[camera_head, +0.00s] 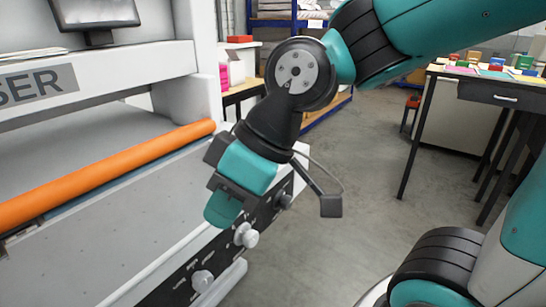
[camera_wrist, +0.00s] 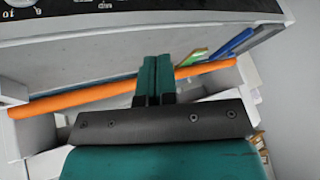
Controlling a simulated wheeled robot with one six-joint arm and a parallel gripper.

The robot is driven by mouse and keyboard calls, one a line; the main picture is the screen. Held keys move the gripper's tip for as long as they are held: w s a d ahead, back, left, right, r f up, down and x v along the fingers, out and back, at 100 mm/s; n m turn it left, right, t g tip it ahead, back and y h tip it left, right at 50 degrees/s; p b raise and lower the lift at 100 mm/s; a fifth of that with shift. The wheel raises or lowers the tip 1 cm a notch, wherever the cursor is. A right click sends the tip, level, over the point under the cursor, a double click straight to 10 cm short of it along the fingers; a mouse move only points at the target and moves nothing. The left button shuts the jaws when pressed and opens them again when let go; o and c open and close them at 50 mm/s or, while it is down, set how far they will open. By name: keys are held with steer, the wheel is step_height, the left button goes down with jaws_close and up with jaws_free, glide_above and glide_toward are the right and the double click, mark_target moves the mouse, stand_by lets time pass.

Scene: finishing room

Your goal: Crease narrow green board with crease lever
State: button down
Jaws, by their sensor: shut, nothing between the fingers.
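My gripper (camera_head: 222,210) is shut and empty, beside the knob panel of a large pale machine whose visible lettering reads "SER" (camera_head: 40,85). Its closed teal fingers show in the wrist view (camera_wrist: 155,65), overlapping the orange bar in the picture. The long orange bar (camera_head: 110,174) runs across the machine front; I cannot tell whether it is the crease lever. It also crosses the wrist view (camera_wrist: 75,97). A small green strip (camera_wrist: 191,58) shows behind the fingers there; I cannot tell whether it is the narrow green board.
The black panel with pale knobs (camera_head: 245,235) slopes below my gripper. A blue bar (camera_wrist: 232,44) lies right of the green strip in the wrist view. A table (camera_head: 480,85) with small coloured items stands at right. Grey floor (camera_head: 340,190) is clear between machine and table.

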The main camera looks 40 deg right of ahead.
steer(key=w+d+f+n+t+y+b, duration=0.1)
steer(key=w+d+f+n+t+b, duration=0.3)
steer(key=w+b, duration=0.5)
steer(key=w+d+f+n+t+y+b, duration=0.15)
steer(key=w+d+f+t+b, duration=0.35)
steer(key=b, duration=0.7)
steer(key=s+d+f+n+t+h+b, duration=0.1)
steer(key=d+f+n+t+h+b, duration=0.1)
steer(key=d+t+b, duration=0.4)
steer(key=s+d+f+n+t+h+b, duration=0.2)
steer(key=d+t+b, duration=0.4)
steer(key=d+b, duration=0.4)
steer(key=h+b, duration=0.1)
steer(key=b, duration=0.4)
steer(key=shift+d+t, duration=0.3)
steer(key=shift+d, duration=0.05)
steer(key=shift+w+r, duration=0.1)
steer(key=shift+w, duration=0.05)
steer(key=p+x, duration=0.5)
steer(key=x, duration=0.8)
steer(key=shift+w, duration=0.35)
steer(key=shift+a+r, duration=0.1)
